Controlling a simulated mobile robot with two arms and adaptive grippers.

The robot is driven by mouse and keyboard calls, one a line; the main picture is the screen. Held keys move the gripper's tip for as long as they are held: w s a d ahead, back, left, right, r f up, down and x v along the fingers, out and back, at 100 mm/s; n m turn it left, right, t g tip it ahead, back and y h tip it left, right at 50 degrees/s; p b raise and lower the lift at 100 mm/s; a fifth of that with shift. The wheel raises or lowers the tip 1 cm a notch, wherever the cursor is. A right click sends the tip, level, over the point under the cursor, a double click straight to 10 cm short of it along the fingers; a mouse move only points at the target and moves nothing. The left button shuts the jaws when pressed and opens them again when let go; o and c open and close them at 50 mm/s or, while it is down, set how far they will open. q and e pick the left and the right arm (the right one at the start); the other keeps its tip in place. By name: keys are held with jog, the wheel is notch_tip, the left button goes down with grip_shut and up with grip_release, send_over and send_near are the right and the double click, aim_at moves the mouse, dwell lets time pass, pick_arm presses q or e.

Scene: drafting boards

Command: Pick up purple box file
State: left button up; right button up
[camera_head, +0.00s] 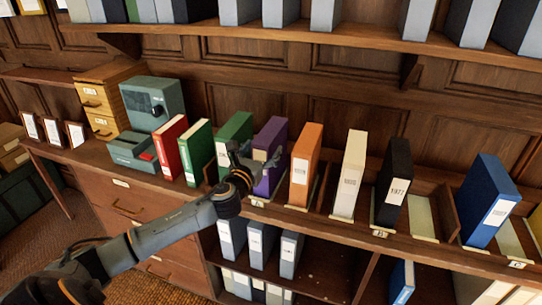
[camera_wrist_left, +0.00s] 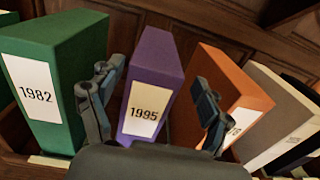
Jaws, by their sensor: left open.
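The purple box file (camera_head: 269,142) stands upright on the middle shelf in the head view, between a green file and an orange file. In the left wrist view the purple box file (camera_wrist_left: 157,73) shows its spine label, 1995, in the middle. My left gripper (camera_head: 252,157) is in front of it and open. In the left wrist view the left gripper (camera_wrist_left: 155,98) has one finger on each side of the purple spine, the right one overlapping the orange file. Whether either finger touches a file I cannot tell. The right gripper is not in view.
A green file (camera_wrist_left: 52,60) labelled 1982 and an orange file (camera_wrist_left: 240,90) stand close on either side. White (camera_head: 349,170), black (camera_head: 394,180) and blue (camera_head: 488,197) files stand further right. A teal machine (camera_head: 148,103) is at left. A shelf (camera_head: 330,37) with files runs above.

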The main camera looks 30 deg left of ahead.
aim_at(268, 133)
pick_arm(q)
jog(key=shift+w+r, duration=0.1)
jog(key=shift+w, duration=0.4)
jog(key=shift+w+a+r+p, duration=0.1)
jog(key=shift+w+a+p, duration=0.1)
jog(key=shift+w+p, duration=0.15)
jog(key=x, duration=0.1)
jog(key=p+x, duration=0.1)
jog(key=x, duration=0.1)
jog(key=shift+w+a, duration=0.15)
jog(key=shift+a, duration=0.25)
jog(key=shift+w, duration=0.5)
jog(key=c, duration=1.6)
jog(key=shift+a+r, duration=0.1)
jog(key=shift+r, duration=0.05)
grip_shut()
